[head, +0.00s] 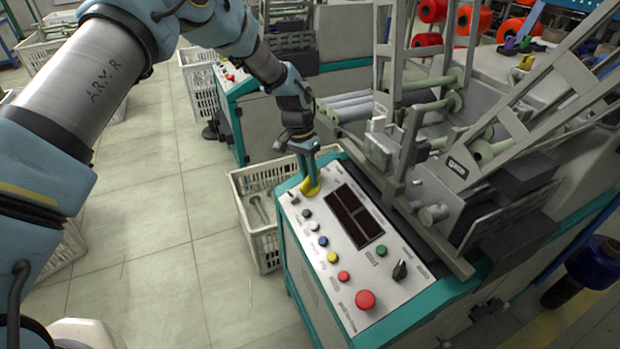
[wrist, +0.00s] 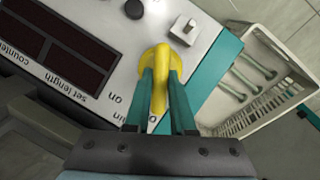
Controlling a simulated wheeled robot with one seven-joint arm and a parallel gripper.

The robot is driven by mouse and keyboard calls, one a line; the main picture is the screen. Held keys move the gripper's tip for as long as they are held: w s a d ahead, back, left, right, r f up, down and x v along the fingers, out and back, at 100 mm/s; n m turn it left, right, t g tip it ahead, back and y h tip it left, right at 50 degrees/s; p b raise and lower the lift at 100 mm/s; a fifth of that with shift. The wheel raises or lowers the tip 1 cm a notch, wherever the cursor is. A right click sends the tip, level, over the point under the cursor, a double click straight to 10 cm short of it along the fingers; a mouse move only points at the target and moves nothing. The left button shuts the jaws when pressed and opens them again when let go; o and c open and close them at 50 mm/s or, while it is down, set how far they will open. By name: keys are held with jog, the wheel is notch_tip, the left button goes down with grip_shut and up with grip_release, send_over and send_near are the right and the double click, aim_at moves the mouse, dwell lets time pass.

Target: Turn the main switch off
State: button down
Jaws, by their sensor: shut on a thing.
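The main switch (wrist: 154,60) is a yellow rotary handle on a round yellow base at the far end of the control panel. It also shows in the head view (head: 311,189). My gripper (wrist: 163,92) comes down on it from above, its two teal fingers shut on the yellow handle. In the head view my gripper (head: 309,174) stands over the panel's far corner. The label "on" shows on the panel beside the switch in the wrist view; other lettering near it is partly hidden by the fingers.
The control panel (head: 322,285) carries several coloured buttons, a dark display (head: 355,215), a black knob (head: 399,270) and a red mushroom button (head: 365,299). A small toggle (wrist: 184,28) is close to the switch. A white crate (head: 266,246) stands beside the machine.

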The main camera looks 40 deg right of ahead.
dwell(0.4)
jog(key=c, duration=0.8)
grip_release()
jog(key=shift+o, duration=0.2)
jog(key=b+v, duration=0.2)
jog(key=v, duration=0.8)
jog(key=shift+w+r, duration=0.15)
jog(key=shift+r, duration=0.2)
